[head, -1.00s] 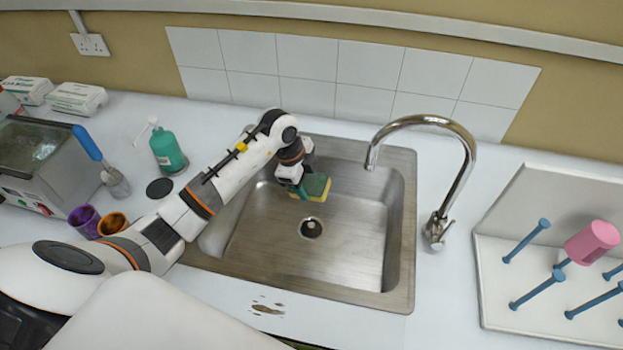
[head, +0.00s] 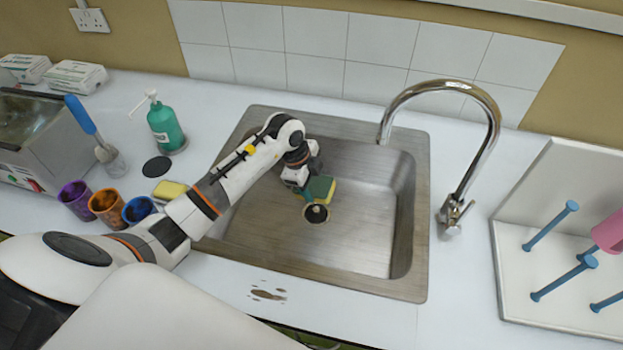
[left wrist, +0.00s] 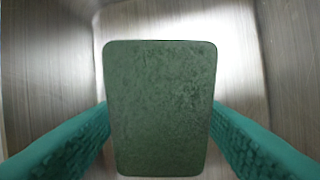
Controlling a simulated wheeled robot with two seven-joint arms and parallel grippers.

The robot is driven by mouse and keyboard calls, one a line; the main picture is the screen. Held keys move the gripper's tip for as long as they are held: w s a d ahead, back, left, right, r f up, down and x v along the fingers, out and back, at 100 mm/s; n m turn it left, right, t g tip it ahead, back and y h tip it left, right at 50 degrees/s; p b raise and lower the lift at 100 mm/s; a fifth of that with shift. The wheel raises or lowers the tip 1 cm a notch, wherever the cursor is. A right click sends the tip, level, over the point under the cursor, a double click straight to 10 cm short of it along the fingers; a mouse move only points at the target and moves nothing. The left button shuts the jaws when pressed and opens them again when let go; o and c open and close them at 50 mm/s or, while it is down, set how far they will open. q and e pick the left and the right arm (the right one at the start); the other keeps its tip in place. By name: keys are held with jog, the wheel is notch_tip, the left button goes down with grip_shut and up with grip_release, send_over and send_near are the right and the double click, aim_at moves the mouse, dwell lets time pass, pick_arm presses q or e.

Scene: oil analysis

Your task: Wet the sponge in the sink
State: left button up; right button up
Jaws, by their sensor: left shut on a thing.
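A sponge with a green top and a yellow side (head: 320,189) is in my left gripper (head: 309,189), inside the metal sink (head: 355,245). In the left wrist view the sponge's green face (left wrist: 160,105) fills the middle, with a teal finger on each side. The gripper is shut on it, above the sink floor near the drain (head: 316,213). The chrome tap (head: 468,180) stands at the sink's right, its spout ending to the right of and above the sponge. No water stream shows. My right gripper is not in view.
A second yellow sponge (head: 170,190) lies left of the sink, by purple, orange and blue cups (head: 108,207). A green pump bottle (head: 166,127) stands behind them. A white pegged rack (head: 545,260) stands at the right. A brown stain (head: 267,294) marks the front counter.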

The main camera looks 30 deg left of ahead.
aim_at(312, 185)
pick_arm(q)
jog(key=shift+f+b, duration=3.3)
jog(key=shift+f, duration=2.65)
jog(key=shift+r, duration=0.15)
notch_tip(312, 185, up, 5)
jog(key=p, duration=0.5)
jog(key=shift+r, duration=0.1)
notch_tip(312, 185, up, 14)
jog(key=p, duration=1.2)
jog(key=shift+f+p, duration=0.25)
jog(key=shift+p, duration=0.15)
notch_tip(312, 185, up, 4)
jog(key=p, duration=0.3)
jog(key=shift+p, duration=0.3)
jog(key=shift+f, duration=0.1)
